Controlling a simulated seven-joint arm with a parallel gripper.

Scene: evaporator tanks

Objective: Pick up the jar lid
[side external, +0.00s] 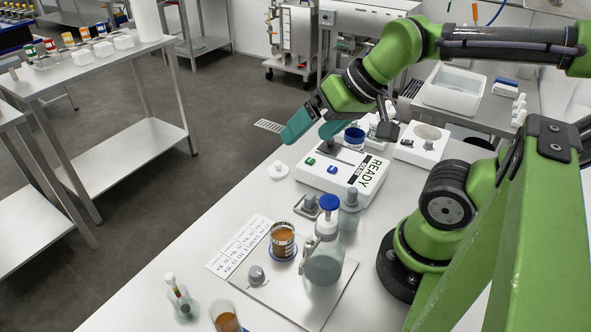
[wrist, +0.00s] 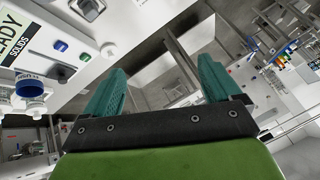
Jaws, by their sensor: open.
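A small white round piece with a raised middle (side external: 278,170) lies flat on the white table near its far left edge; it looks like the jar lid, though I cannot be sure. A similar white round shape (wrist: 108,50) shows at the table edge in the wrist view. My gripper (side external: 308,136) is open and empty, above and beyond this piece, over the far end of the READY box. In the wrist view its two teal fingers (wrist: 162,66) stand wide apart with nothing between them. An open jar of amber material (side external: 283,244) stands on the grey board.
The white READY box (side external: 342,172) with green and blue buttons stands right of the white piece. A blue-rimmed cup (side external: 354,138) stands behind the box.

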